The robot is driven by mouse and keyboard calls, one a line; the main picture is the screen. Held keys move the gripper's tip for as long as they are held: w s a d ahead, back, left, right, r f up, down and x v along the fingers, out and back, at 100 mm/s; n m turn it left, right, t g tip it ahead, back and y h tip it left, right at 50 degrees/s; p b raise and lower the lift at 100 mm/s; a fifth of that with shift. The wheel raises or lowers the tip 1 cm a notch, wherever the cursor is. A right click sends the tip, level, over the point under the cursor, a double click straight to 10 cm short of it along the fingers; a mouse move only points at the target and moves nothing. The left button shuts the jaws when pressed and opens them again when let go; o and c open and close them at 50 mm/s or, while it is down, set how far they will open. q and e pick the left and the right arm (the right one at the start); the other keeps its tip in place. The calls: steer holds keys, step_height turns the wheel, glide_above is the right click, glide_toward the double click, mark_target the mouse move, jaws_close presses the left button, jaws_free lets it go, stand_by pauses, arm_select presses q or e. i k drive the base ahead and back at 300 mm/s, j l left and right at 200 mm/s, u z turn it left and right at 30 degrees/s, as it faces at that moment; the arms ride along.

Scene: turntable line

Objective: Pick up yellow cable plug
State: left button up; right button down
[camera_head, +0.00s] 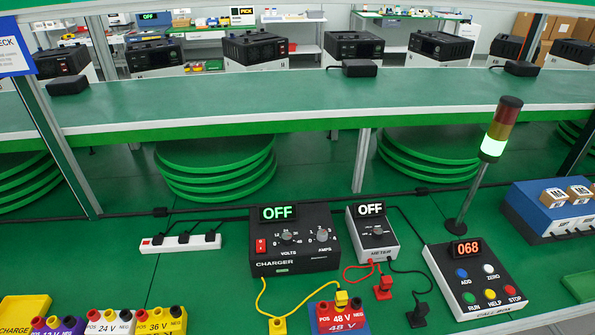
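One ends in a yellow plug (278,326) low on the green table, left of the red 48 V block (347,325). The other ends in a second yellow plug (341,298) at the top of that block, between its POS and NEG terminals; I cannot tell whether it is seated or just behind. Neither of my grippers is in view.
A meter (372,234) with red (383,290) and black (418,312) plugs stands right of the charger. A button box (474,281) reads 068. Purple, white and yellow battery blocks (160,321) line the front left.

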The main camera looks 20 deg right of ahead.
mark_target(341, 299)
steer(key=l+z, duration=0.1)
steer(key=z, duration=0.85)
